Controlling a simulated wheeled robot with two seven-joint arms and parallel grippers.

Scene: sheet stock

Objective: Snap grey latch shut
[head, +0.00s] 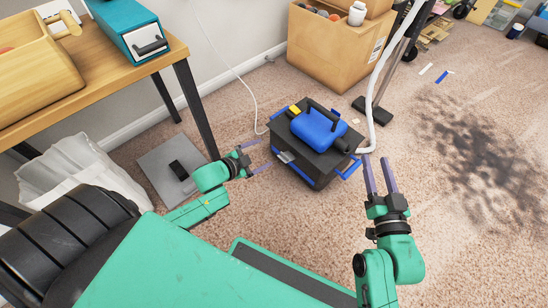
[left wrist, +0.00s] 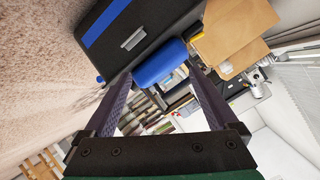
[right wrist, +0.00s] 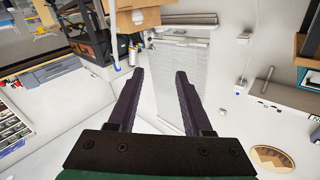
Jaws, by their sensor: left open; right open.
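A black case (head: 309,172) with blue trim stands on the carpet. A grey latch (head: 285,156) is on its near-left side; whether it is open or closed is hard to tell. A grey latch (left wrist: 134,38) also shows in the left wrist view, on a black side with a blue stripe. My left gripper (head: 260,156) is open and empty, just left of the latch, its fingers pointing toward the case and apart from it. My right gripper (head: 377,175) is open and empty, right of the case, pointing away from me. The right wrist view does not show the case.
A blue machine (head: 318,128) with a black handle sits on the case, with a white hose (head: 378,75) nearby. A cardboard box (head: 331,52) stands behind. A wooden table (head: 88,75) is at left, above a grey plate (head: 160,165). Carpet at right is open.

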